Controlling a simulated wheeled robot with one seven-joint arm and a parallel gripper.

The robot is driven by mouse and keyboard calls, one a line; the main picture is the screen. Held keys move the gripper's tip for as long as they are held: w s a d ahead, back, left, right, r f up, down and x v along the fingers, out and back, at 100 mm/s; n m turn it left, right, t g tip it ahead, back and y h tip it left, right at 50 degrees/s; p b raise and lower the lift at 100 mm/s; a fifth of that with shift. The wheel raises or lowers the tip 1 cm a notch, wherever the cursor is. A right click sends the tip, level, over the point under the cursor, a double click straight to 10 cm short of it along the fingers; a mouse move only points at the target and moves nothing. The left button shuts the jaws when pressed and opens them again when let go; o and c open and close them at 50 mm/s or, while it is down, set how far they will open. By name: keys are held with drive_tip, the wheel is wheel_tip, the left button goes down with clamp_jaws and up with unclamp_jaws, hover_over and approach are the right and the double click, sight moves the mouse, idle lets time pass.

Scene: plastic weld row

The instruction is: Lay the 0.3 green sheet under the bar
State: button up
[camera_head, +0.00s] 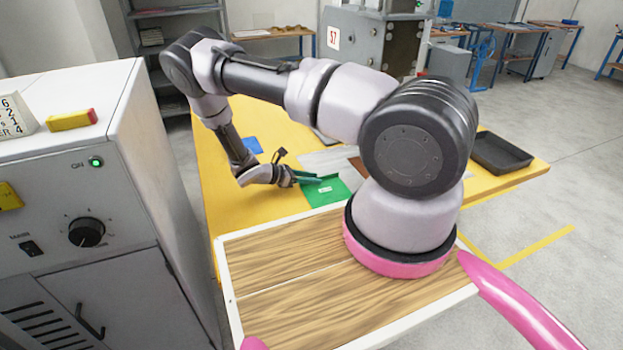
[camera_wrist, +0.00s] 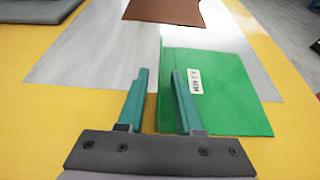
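The green sheet (camera_head: 325,193) lies on the yellow table and carries a small white label, too small to read surely. In the wrist view the green sheet (camera_wrist: 235,105) fills the right middle, its far part overlapping a pale grey sheet (camera_wrist: 100,50). My gripper (camera_head: 306,178) is low at the green sheet's left edge. In the wrist view my gripper (camera_wrist: 160,72) has its two teal fingers apart, the right one over the sheet and the left one beside its left edge. Nothing is clearly gripped. I cannot make out the bar.
A brown sheet (camera_wrist: 165,10) lies beyond on the grey sheet. A dark grey piece (camera_wrist: 35,9) is at the far left. A blue sheet (camera_head: 252,145) and a black tray (camera_head: 500,152) also lie on the table. A white cabinet (camera_head: 130,130) stands at left.

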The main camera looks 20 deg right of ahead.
drive_tip(key=v, duration=1.2)
drive_tip(key=shift+w+a+r, duration=0.1)
drive_tip(key=shift+r, duration=0.25)
drive_tip(key=s+d+r+m+g+y, duration=0.15)
drive_tip(key=r+m+y, duration=0.4)
drive_tip(key=r, duration=0.95)
drive_tip(key=s+r+m+y, duration=0.2)
drive_tip(key=r+m+y, duration=0.35)
drive_tip(key=r, duration=0.95)
drive_tip(key=s+d+r+m+t+y, duration=0.1)
drive_tip(key=s+r+m+t+y, duration=0.3)
drive_tip(key=s+r, duration=1.5)
drive_tip(key=r+m+t, duration=0.1)
drive_tip(key=m+t, duration=0.3)
drive_tip(key=m, duration=0.3)
drive_tip(key=shift+s+d+r+t, duration=0.2)
drive_tip(key=shift+r+t, duration=0.1)
drive_tip(key=shift+t, duration=0.05)
